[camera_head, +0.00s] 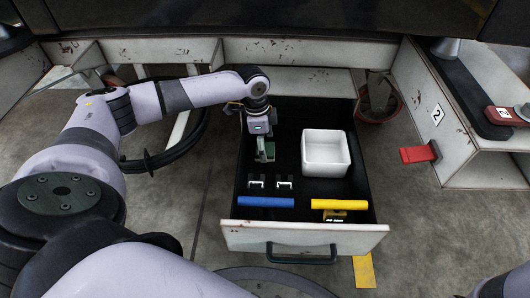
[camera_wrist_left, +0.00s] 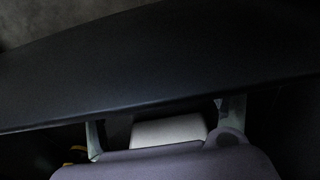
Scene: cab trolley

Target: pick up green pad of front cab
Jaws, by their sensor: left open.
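My left gripper (camera_head: 262,138) points down into the left part of an open black drawer (camera_head: 310,178). It is open. A small grey-green piece (camera_head: 265,151) shows right at its tip; it may be the green pad, and I cannot tell whether it touches the fingers or lies on the drawer floor. In the dark left wrist view, a lilac part of my own arm fills the bottom and a pale block (camera_wrist_left: 168,130) shows behind it; no green pad can be made out there. My right gripper is not in view.
In the drawer, a white open box (camera_head: 326,172) stands right of the gripper. A blue roll (camera_head: 265,201) and a yellow roll (camera_head: 339,204) lie near the drawer front (camera_head: 300,240). Two small clips sit behind the blue roll. A red piece (camera_head: 420,154) is outside, right.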

